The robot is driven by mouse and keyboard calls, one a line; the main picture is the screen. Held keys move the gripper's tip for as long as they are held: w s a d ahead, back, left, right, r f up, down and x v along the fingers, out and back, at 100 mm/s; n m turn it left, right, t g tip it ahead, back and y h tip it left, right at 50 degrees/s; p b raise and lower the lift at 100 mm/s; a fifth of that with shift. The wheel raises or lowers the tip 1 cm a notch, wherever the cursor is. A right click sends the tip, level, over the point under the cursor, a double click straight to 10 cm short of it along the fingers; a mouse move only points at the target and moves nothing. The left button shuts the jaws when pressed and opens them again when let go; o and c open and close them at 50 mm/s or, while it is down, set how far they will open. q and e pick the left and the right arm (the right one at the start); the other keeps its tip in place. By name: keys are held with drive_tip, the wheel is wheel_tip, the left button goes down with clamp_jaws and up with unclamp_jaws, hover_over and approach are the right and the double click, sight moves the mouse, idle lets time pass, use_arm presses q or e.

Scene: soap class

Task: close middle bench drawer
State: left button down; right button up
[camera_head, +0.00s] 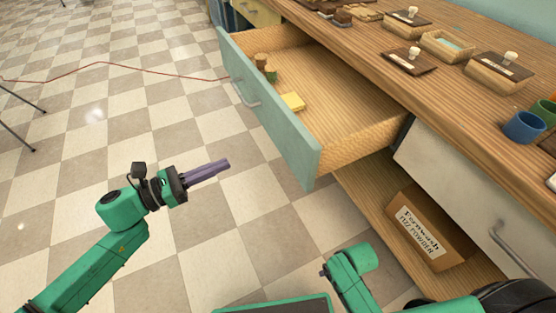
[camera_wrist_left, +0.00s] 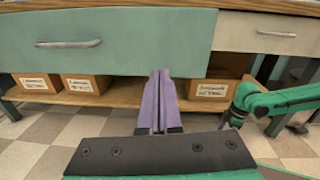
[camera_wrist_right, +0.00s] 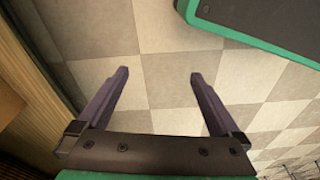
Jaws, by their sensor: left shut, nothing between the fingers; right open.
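The middle bench drawer (camera_head: 290,113) is pulled far out of the bench. Its pale teal front with a metal handle faces the left wrist view (camera_wrist_left: 105,45).
The bench top (camera_head: 400,88) holds wooden boxes, stamps and a blue cup (camera_head: 524,127). A closed white drawer (camera_head: 470,185) is to the right. A cardboard box (camera_head: 425,235) sits on the shelf below. A red cable (camera_head: 100,63) crosses the checkered floor, mostly clear at left.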

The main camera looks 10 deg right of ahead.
sight(289, 144)
use_arm(q)
drive_tip(key=w+d, duration=0.1)
drive_tip(key=d, duration=0.3)
drive_tip(key=w+d+m+p, duration=0.1)
drive_tip(key=d, duration=0.4)
drive_tip(key=w+d+m+g, duration=0.1)
drive_tip(key=d, duration=0.4)
drive_tip(key=shift+d+r+h+p, duration=0.1)
drive_tip(key=shift+r+h+p, duration=0.15)
drive_tip(key=shift+h+p, duration=0.1)
use_arm(e)
drive_tip(key=shift+s+d+f, duration=0.1)
drive_tip(key=shift+d+f, duration=0.05)
drive_tip(key=shift+f, duration=0.4)
drive_tip(key=shift+s+d+f, duration=0.1)
drive_tip(key=shift+d+f, duration=0.05)
drive_tip(key=shift+f, duration=0.35)
